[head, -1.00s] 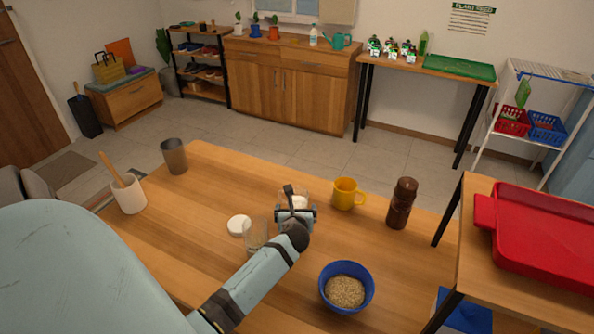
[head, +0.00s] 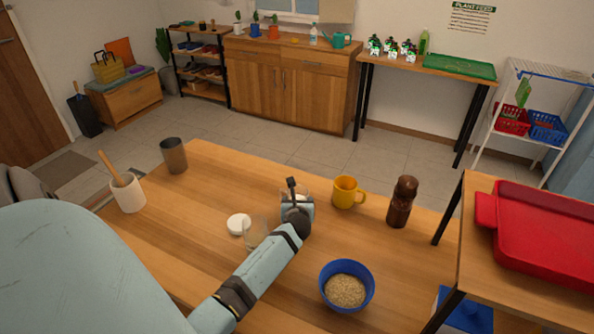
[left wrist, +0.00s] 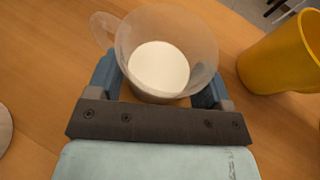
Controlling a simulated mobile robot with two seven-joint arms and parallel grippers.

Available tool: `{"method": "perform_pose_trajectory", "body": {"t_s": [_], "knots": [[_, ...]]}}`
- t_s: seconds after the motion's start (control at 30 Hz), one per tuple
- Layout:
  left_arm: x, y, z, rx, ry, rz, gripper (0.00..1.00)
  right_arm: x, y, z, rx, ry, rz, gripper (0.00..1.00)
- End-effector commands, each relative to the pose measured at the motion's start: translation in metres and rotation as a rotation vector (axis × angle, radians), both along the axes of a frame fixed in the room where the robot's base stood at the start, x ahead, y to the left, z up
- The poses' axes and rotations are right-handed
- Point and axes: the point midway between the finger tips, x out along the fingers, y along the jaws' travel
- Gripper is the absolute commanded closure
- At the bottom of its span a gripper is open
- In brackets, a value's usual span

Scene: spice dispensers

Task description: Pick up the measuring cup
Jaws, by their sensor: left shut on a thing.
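The measuring cup (left wrist: 165,50) is clear, with a handle at its left and white contents at the bottom, in the left wrist view. My left gripper (left wrist: 160,92) is shut on its sides, one finger at each side. In the head view my left gripper (head: 297,203) is at the middle of the table and hides most of the cup. I cannot tell whether the cup touches the table. My right gripper is in neither view.
A yellow mug (head: 344,193) stands close to the right of the cup, with a brown shaker (head: 402,203) beyond. A clear glass jar (head: 253,236) and white lid (head: 238,223) are at the left. A blue bowl of grain (head: 346,286) is nearer.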

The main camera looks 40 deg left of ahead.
Motion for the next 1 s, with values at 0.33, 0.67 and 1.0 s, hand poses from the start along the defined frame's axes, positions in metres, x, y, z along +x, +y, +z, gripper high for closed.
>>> {"method": "perform_pose_trajectory", "body": {"t_s": [0.33,0.67,1.0], "knots": [[0.0,0.0,0.005,0.001,-0.001,0.0,0.55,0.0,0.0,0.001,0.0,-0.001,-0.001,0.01],[0.0,0.0,0.03,0.002,-0.002,-0.001,0.55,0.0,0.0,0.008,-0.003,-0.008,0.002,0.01],[0.0,0.001,0.076,0.002,-0.003,-0.001,0.55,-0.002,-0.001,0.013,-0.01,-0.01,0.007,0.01]]}}
